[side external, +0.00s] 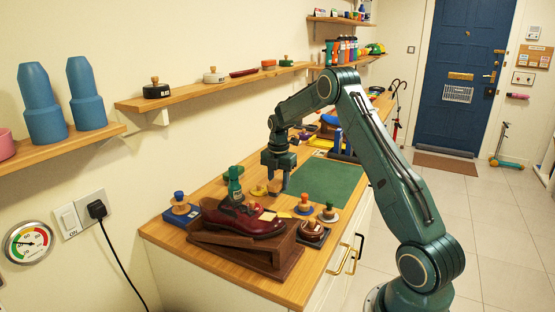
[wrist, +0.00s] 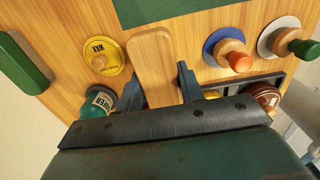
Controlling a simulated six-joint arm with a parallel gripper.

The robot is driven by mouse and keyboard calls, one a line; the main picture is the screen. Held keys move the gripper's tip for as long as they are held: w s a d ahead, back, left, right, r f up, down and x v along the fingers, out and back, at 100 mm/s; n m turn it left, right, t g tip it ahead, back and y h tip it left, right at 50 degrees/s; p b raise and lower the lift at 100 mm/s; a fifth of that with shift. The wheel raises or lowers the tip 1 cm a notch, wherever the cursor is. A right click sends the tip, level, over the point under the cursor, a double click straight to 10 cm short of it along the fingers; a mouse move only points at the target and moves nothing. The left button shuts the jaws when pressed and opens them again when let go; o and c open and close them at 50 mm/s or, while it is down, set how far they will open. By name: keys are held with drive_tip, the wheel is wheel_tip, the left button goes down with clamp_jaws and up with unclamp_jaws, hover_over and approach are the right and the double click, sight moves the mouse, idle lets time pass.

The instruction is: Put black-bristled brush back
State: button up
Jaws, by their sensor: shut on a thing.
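My gripper (side external: 277,186) is low over the wooden counter, behind the shoe stand. In the wrist view its two dark fingers (wrist: 158,92) are shut on either side of a pale wooden brush back or handle (wrist: 154,62), rounded at its far end.
A burgundy shoe (side external: 243,219) rests on a brown wooden stand (side external: 285,256). A green bottle (side external: 236,186) stands close by. Round knobbed brushes with a blue base (wrist: 219,48) and a white base (wrist: 273,36), and a yellow tin (wrist: 102,57), are near. A green mat (side external: 325,184) is bare.

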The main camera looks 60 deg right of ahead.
sight(278, 180)
drive_tip(key=shift+f, duration=2)
drive_tip(key=shift+f, duration=0.1)
drive_tip(key=o, duration=0.9)
drive_tip(key=shift+o, duration=0.2)
wheel_tip(278, 180, up, 12)
drive_tip(key=shift+a+r, duration=0.1)
drive_tip(key=shift+r, duration=0.05)
drive_tip(key=shift+a, duration=0.1)
